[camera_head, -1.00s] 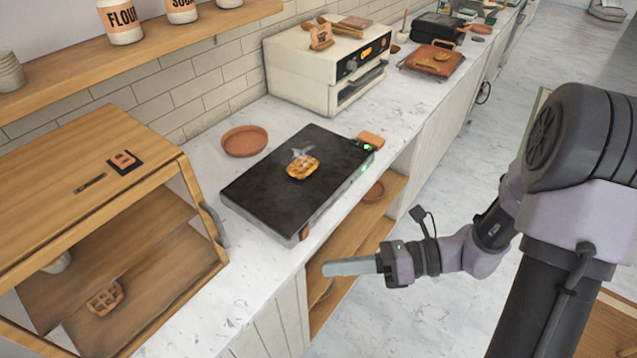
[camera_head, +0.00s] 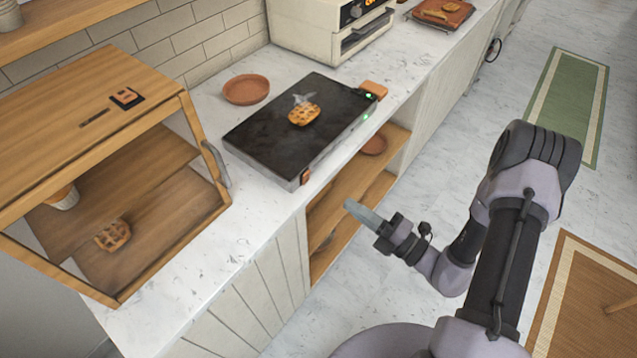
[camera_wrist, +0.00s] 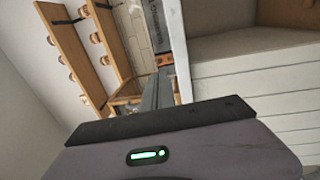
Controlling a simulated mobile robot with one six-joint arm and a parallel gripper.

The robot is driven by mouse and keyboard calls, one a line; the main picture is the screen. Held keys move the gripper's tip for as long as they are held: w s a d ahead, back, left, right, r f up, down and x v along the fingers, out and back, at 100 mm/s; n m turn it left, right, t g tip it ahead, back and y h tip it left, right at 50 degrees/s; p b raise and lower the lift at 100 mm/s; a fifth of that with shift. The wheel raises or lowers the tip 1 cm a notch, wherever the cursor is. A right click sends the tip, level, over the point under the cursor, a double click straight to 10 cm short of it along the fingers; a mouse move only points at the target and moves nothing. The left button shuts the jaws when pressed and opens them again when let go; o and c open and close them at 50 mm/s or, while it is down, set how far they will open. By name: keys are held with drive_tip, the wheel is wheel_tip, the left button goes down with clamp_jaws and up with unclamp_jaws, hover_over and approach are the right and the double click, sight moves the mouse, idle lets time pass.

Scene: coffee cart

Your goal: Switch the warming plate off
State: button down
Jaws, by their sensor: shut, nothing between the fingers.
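The warming plate (camera_head: 262,132) is a flat black slab with a steel edge on the white counter. A green light glows on its front edge and another near its far right corner. A waffle (camera_head: 304,114) lies on it with steam above. Brown pieces sit at its near and far right corners. My gripper (camera_head: 352,206) is shut and empty, out in front of the counter, below and to the right of the plate's near corner, apart from it.
A wooden cabinet (camera_head: 95,60) with an open front holds a waffle (camera_head: 112,236) and a cup (camera_head: 64,197). A terracotta dish (camera_head: 246,90) is behind the plate. A cream oven (camera_head: 300,28) stands beyond it. Open shelves (camera_head: 345,190) lie under the counter.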

sight(308, 174)
drive_tip(key=b+x, duration=0.2)
drive_tip(key=x, duration=0.8)
drive_tip(key=shift+a, duration=0.25)
drive_tip(key=shift+w+a, duration=0.1)
drive_tip(key=shift+w, duration=0.1)
drive_tip(key=shift+r, duration=0.15)
drive_tip(key=shift+w+a+r+p, duration=0.1)
drive_tip(key=shift+a+r+p, duration=0.15)
drive_tip(key=shift+p, duration=0.25)
drive_tip(key=shift+d+r+p, duration=0.15)
drive_tip(key=shift+r+p, duration=0.25)
drive_tip(key=shift+p, duration=0.5)
drive_tip(key=shift+f, duration=0.15)
